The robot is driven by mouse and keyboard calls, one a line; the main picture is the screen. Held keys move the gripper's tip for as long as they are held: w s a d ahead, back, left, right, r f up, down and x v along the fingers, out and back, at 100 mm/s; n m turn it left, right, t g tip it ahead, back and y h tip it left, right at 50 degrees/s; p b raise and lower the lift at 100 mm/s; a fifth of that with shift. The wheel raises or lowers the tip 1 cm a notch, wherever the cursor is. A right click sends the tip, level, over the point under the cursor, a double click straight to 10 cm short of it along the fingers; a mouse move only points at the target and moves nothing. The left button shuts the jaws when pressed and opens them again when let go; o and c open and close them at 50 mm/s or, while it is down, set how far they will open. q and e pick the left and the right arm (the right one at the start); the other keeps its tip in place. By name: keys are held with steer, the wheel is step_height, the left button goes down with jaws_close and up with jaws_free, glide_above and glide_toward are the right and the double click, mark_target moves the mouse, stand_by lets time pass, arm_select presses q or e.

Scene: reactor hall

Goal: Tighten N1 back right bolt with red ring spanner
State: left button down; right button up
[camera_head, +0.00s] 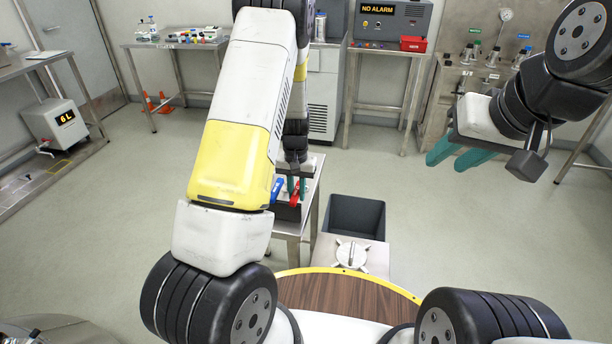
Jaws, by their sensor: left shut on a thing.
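My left gripper (291,185), with green fingers, reaches down over a small metal cart beyond my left arm. It is shut on the red spanner (295,198), which stands at a dark holder on the cart; whether the spanner is clear of the holder cannot be told. A blue-handled tool (277,188) is just left of it. My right gripper (447,161) is raised at the right, empty, its green fingers apart. The N1 back right bolt cannot be made out. My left arm hides much of the middle.
The metal cart (290,228) stands in the middle. Right of it are a dark open bin (357,216) and a metal fitting with arms (351,254). A red box (413,44) sits on the back table. The floor at right is clear.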

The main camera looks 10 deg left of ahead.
stand_by(0.5)
arm_select(q)
step_height(320, 180, up, 7)
steer(key=shift+f, duration=0.1)
stand_by(0.3)
steer(key=shift+s, duration=0.1)
